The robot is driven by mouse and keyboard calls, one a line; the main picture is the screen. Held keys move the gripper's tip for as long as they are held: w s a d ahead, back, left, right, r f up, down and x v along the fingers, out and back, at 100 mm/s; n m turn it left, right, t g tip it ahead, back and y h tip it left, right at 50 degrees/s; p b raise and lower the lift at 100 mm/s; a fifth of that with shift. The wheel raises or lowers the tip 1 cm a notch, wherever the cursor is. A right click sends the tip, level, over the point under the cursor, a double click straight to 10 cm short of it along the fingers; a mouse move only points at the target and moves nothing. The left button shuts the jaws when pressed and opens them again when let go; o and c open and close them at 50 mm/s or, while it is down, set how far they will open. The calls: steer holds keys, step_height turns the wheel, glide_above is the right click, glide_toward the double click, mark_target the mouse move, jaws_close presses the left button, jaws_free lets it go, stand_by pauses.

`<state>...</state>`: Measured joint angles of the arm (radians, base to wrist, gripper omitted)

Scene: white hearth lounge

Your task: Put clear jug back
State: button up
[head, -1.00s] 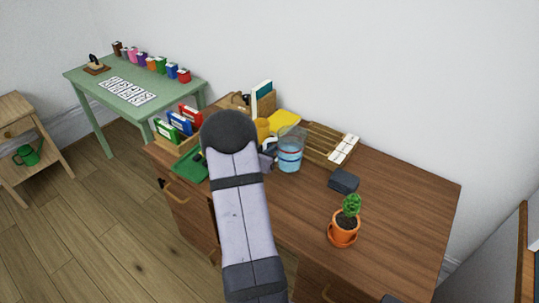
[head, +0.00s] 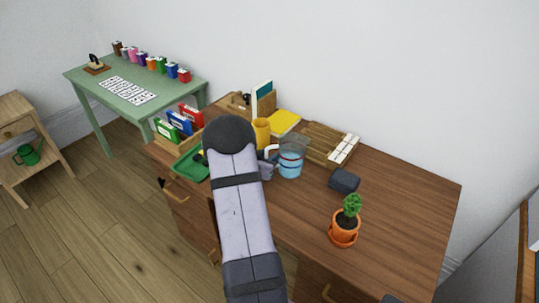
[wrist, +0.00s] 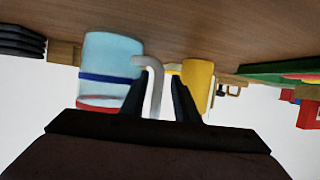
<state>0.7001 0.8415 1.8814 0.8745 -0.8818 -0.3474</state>
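The clear jug (head: 290,160), bluish with a blue band and a red band, stands on the brown desk (head: 400,195) in the head view. Its pale handle (head: 271,151) points left, towards my gripper. In the upside-down wrist view the jug (wrist: 108,62) is at left, and its curved handle (wrist: 155,80) lies between my gripper's (wrist: 160,90) dark fingers. The fingers are apart, with a gap beside the handle at right. In the head view my arm hides part of the gripper and the desk.
A yellow mug (head: 262,131) stands close behind the jug; it also shows in the wrist view (wrist: 198,82). A wooden rack (head: 325,145), dark box (head: 344,181) and potted cactus (head: 345,225) are to the right. A green tray (head: 190,165) is left. The desk's right end is clear.

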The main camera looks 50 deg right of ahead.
steer(key=shift+r, duration=0.25)
steer(key=v, duration=1.2)
steer(key=shift+b, duration=0.3)
